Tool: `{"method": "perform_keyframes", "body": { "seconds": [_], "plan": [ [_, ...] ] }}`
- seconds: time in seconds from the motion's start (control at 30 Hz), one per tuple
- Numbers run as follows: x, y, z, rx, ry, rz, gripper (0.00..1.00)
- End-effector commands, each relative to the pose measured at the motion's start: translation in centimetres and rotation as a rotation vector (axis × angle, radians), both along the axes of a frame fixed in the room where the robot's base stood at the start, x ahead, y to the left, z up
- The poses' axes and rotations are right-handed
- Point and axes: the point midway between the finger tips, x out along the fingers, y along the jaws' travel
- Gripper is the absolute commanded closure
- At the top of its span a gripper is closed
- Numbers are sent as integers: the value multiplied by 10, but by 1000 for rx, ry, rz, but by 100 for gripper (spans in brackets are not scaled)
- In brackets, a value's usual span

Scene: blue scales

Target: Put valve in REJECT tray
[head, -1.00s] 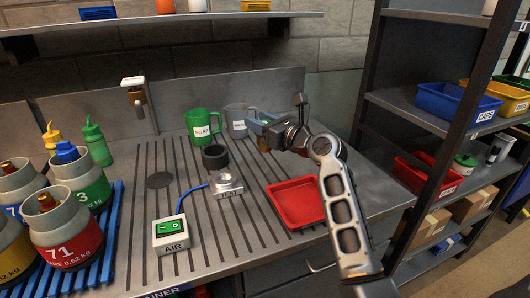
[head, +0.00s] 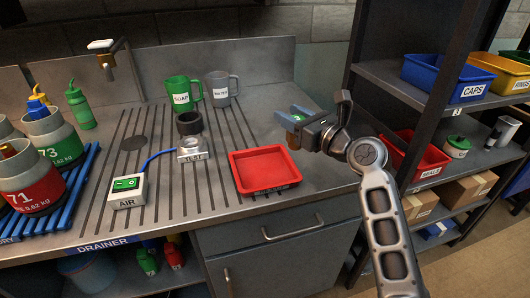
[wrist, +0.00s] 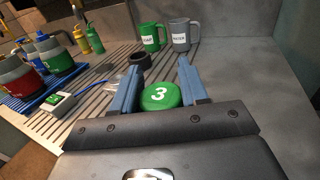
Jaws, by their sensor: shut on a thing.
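My gripper (head: 294,117) is shut on the valve, whose round green top marked 3 (wrist: 160,96) shows between the blue fingers in the wrist view. A brownish part of the valve (head: 292,138) hangs below the fingers in the head view. The gripper is held in the air, above and to the right of the red tray in the picture. The red tray (head: 236,168) lies on the right part of the drainer and looks empty. The label on its front is too small to read surely. The tray is not visible in the wrist view.
The TEST block (head: 193,154) with a black ring (head: 189,123) stands left of the tray. The SOAP mug (head: 183,91) and WATER mug (head: 222,90) stand behind. The AIR switch box (head: 126,190) is at the front left. A dark shelf rack (head: 390,82) with bins rises on the right.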

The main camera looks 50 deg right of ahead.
Motion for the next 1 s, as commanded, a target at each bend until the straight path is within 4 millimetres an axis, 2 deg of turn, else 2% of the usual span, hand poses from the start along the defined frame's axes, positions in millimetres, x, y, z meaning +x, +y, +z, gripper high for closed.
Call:
{"method": "perform_keyframes", "body": {
  "seconds": [0.2, 0.4, 0.57, 0.8, 1.0],
  "plan": [
    [39, 26, -27, 0, 1, 2, 99],
    [61, 40, -43, -1, -1, 0, 99],
    [66, 44, -53, -1, -1, -1, 99],
    [66, 43, -85, -1, 0, -2, 99],
    [66, 43, -87, -1, -1, -1, 99]
  ]
}}
